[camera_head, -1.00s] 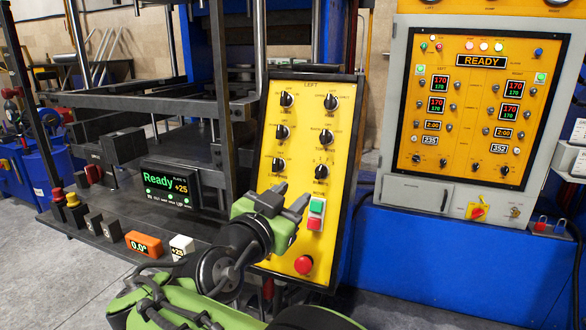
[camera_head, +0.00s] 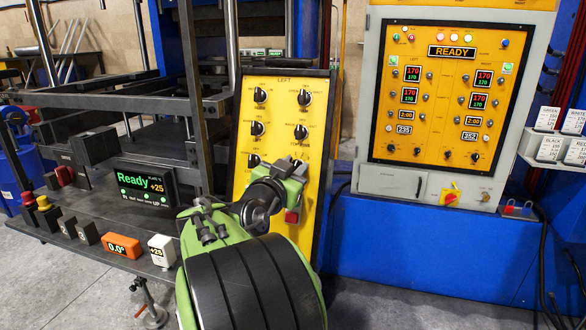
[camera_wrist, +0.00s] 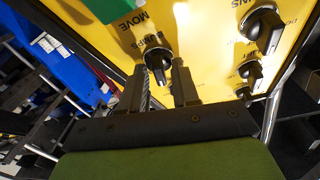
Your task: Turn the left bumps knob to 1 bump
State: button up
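The bumps knob (camera_wrist: 158,58) is a black knob on the yellow panel headed LEFT (camera_head: 283,220). I cannot read the number the knob points to.
Several other black knobs, such as the upper right one (camera_head: 304,97), sit on the same panel above and left. A green button (camera_wrist: 88,12) is close by in the wrist view. A grey cabinet (camera_head: 375,120) stands right; the press display (camera_head: 145,184) is left.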

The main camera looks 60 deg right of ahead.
grip_shut()
jog(key=shift+n, duration=0.3)
jog(key=n+t, duration=0.1)
jog(key=n, duration=0.2)
jog(key=shift+t, duration=0.3)
jog(key=shift+n+t+y+p, duration=0.35)
jog(key=shift+n+t, duration=0.45)
jog(key=shift+n, duration=1.1)
jog(key=shift+o, duration=1.7)
grip_release()
